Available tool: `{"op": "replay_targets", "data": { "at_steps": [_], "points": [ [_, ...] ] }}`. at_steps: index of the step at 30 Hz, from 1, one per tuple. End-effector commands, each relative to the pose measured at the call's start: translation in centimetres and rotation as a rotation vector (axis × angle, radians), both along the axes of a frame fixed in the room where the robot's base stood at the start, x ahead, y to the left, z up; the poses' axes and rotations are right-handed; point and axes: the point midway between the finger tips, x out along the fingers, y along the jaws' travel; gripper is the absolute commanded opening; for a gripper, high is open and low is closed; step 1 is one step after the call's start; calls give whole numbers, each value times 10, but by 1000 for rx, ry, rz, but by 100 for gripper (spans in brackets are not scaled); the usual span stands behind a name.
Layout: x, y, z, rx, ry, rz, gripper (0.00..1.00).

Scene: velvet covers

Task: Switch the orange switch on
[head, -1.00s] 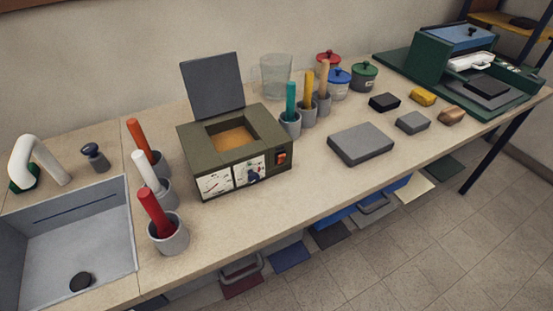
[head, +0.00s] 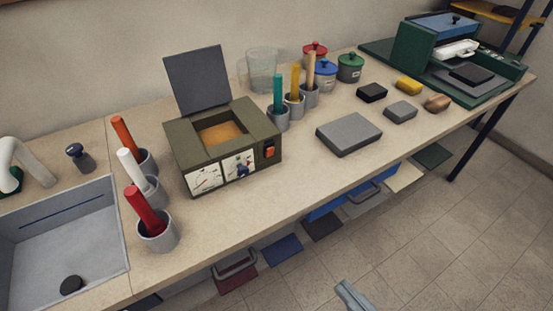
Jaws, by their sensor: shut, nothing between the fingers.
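The orange switch (head: 269,150) is a small rocker in a dark frame at the right end of the front face of an olive-green box (head: 189,179). Its exact tilt is too small to tell. The same face has two white dial panels (head: 206,177), the right one with a dark blue knob (head: 240,170). The box's grey lid (head: 198,80) stands open over an orange-brown well. My gripper (head: 350,295) shows as a grey-blue tip at the bottom edge, over the floor. It is shut and empty, well below and right of the switch, touching nothing.
Grey cups with red (head: 145,209), white and orange sticks stand left of the box, beside the sink (head: 62,245). More cups with sticks stand behind its right side. A grey slab (head: 349,133) lies to the right. The counter before the switch is clear.

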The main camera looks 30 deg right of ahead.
Motion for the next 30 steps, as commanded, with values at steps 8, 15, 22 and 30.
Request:
{"op": "replay_targets", "data": {
  "at_steps": [8,15,22,30],
  "points": [
    [79,-13,-7,-15,-150,20,0],
    [147,-28,-8,1,-253,4,0],
    [192,-43,-11,31,-302,-28,0],
    [199,-57,-28,50,-286,-54,0]
  ]
}}
